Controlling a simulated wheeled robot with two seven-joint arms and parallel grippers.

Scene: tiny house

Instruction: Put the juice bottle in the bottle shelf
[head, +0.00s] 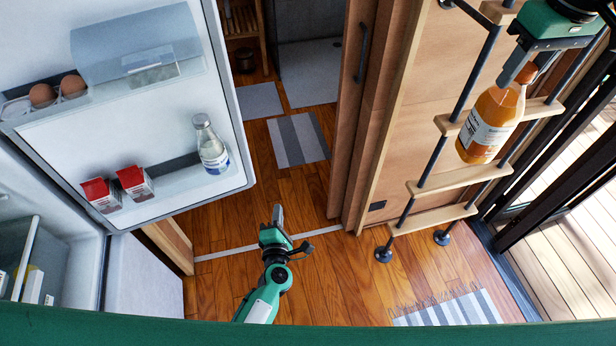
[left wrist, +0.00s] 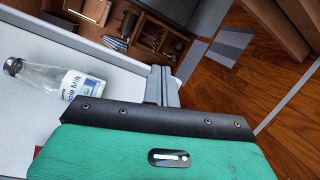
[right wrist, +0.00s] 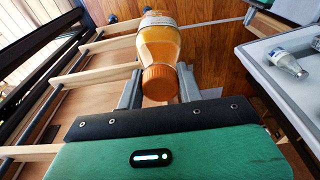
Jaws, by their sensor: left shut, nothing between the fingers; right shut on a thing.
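The juice bottle (head: 491,122) is orange with a white label and an orange cap. My right gripper (head: 522,72) is shut on it near the neck and holds it in the air, slightly tilted, at the upper right of the head view. In the right wrist view the bottle (right wrist: 158,48) sits between the fingers, cap toward the camera. The open fridge door has a bottle shelf (head: 180,190) low on its inner side, holding a milk bottle (head: 210,145) and two red-and-white cartons (head: 134,182). My left gripper (head: 277,214) is shut and empty, low in the middle, right of the door.
An egg tray with eggs (head: 42,95) and a clear-lidded bin (head: 137,45) are higher on the door. A ladder (head: 445,187) stands behind the juice bottle. The wooden floor (head: 330,260) is open between door and ladder.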

